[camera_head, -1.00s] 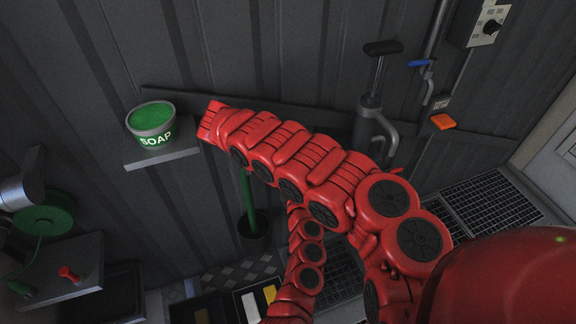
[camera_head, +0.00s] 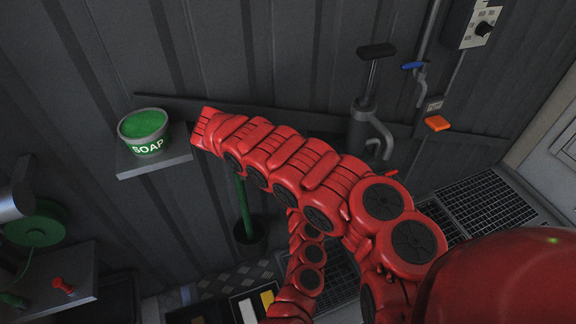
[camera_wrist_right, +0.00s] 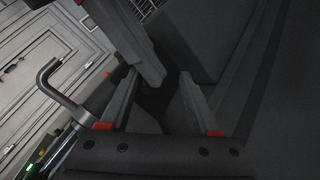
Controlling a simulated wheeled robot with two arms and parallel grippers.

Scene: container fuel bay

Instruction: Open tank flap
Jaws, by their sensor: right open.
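No tank flap can be made out in either view. My right gripper (camera_wrist_right: 158,78) shows in the right wrist view with its two dark fingers apart and nothing clearly held between them. A dark post (camera_wrist_right: 128,35) stands beyond the fingertips, and a bent grey pipe (camera_wrist_right: 55,88) is to the left of the left finger. I cannot tell whether the fingers touch the post. In the head view, red arm links of mine cross the middle, and neither gripper can be made out there. My left gripper is not in view.
A green soap tub (camera_head: 143,132) sits on a small wall shelf (camera_head: 155,162) at the left. A grey hand pump (camera_head: 364,115) stands behind my arm. An orange block (camera_head: 437,123) and a control box (camera_head: 475,24) are on the right. A floor grating (camera_head: 490,203) lies lower right.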

